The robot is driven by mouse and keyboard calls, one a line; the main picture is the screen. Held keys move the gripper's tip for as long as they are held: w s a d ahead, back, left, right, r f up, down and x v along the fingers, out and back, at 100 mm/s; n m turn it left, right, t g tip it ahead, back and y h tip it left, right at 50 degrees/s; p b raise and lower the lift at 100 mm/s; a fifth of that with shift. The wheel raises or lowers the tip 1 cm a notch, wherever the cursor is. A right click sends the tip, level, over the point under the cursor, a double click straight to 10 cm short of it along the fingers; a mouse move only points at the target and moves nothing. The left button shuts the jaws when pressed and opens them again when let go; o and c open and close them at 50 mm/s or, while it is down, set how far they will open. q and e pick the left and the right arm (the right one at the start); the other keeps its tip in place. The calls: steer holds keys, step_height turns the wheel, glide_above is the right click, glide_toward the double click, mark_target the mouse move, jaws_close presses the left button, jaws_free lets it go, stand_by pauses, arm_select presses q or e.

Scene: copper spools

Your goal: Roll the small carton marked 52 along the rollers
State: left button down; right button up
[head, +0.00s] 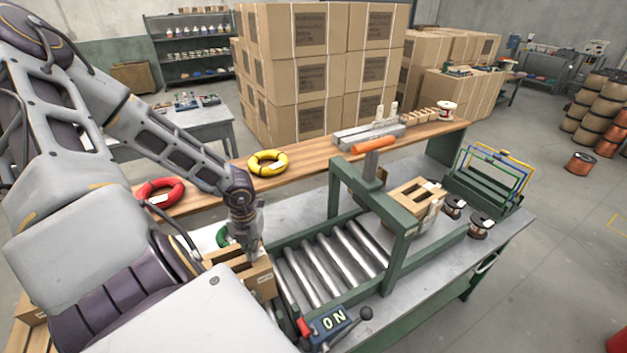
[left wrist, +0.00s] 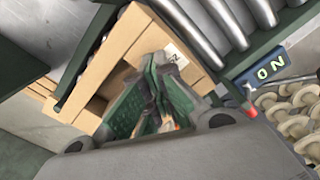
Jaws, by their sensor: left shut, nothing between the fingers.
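The small carton (head: 262,277) sits at the left end of the metal rollers (head: 335,252), with a white label on its near side. In the left wrist view the carton (left wrist: 118,48) fills the upper left, and a label ending in 2 shows, partly covered by the fingers. My left gripper (head: 243,238) points down at the carton's top, shut and empty. In the left wrist view its green-padded fingers (left wrist: 157,85) are together in front of the carton; I cannot tell whether they touch it. My right gripper is not in view.
A blue ON box (head: 327,323) with a lever sits at the front edge. Middle rollers are clear.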

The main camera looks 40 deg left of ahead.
arm_select(q)
steer(key=shift+s+d+f, duration=0.1)
steer(key=shift+s+f, duration=0.1)
steer(key=shift+s, duration=0.3)
steer(key=shift+s+d+f, duration=0.1)
steer(key=shift+s+f, duration=0.05)
steer(key=shift+s, duration=0.3)
steer(key=shift+a+r, duration=0.1)
steer(key=shift+r, duration=0.05)
steer(key=shift+w+a+r, duration=0.3)
steer(key=shift+a+r, duration=0.05)
steer(key=shift+r, duration=0.3)
step_height(320, 180, up, 7)
steer(key=shift+f, duration=0.15)
steer(key=shift+w, duration=0.1)
stand_by(0.4)
